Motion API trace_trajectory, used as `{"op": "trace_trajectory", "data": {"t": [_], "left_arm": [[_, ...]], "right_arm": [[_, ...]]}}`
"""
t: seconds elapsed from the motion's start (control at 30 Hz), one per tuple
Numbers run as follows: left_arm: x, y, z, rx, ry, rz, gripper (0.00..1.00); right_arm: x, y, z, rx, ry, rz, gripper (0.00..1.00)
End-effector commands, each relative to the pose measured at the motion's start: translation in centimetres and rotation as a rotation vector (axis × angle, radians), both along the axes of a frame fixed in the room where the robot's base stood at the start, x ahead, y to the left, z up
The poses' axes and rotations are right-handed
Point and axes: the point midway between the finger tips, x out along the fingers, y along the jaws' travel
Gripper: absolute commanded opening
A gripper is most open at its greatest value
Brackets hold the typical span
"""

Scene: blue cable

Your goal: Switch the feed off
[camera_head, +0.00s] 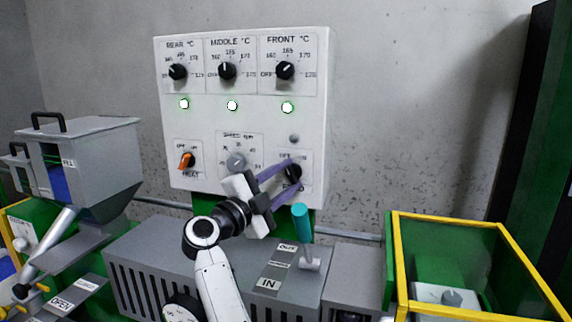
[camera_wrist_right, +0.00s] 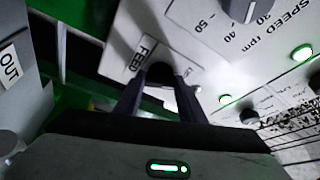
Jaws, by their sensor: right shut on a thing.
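The feed switch is a black knob (camera_head: 294,174) at the lower right of the white control panel (camera_head: 215,130). It also shows in the right wrist view as a dark round knob (camera_wrist_right: 160,72) beside the FEED label (camera_wrist_right: 141,53). My right gripper (camera_head: 288,175) reaches it from the lower left, its two fingers on either side of the knob and shut on it. The fingers and the angle hide which way the knob points. A grey, unlit-looking lamp (camera_head: 294,138) sits just above the switch. My left gripper is not in view.
A grey speed knob (camera_head: 236,161) is close to my right gripper, and an orange heat switch (camera_head: 187,160) is farther left. A teal-handled lever (camera_head: 302,223) stands just below the switch. A yellow-framed guard (camera_head: 470,219) is at right, a grey hopper (camera_head: 95,160) at left.

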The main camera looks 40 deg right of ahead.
Motion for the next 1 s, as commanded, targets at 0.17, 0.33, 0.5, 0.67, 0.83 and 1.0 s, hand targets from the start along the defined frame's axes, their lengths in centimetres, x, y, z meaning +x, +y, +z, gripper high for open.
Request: {"op": "trace_trajectory", "data": {"t": [0.17, 0.33, 0.5, 0.67, 0.83, 1.0], "left_arm": [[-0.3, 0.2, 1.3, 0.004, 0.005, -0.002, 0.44], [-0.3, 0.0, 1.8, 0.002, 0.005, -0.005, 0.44], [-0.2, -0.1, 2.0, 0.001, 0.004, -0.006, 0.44], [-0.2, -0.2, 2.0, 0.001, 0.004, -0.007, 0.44], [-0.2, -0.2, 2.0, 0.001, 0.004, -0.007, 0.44], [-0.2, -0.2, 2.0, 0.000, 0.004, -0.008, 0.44]], "right_arm": [[0.0, 0.1, 0.0, -0.032, 0.071, 0.000, 0.14], [0.0, 0.0, -0.1, -0.049, 0.102, 0.001, 0.14], [0.0, 0.0, -0.2, -0.056, 0.113, 0.000, 0.14], [0.0, 0.0, -0.3, -0.056, 0.115, 0.000, 0.14], [0.0, 0.0, -0.3, -0.056, 0.115, 0.000, 0.39], [0.0, 0.0, -0.2, -0.056, 0.113, 0.000, 0.55]]}}
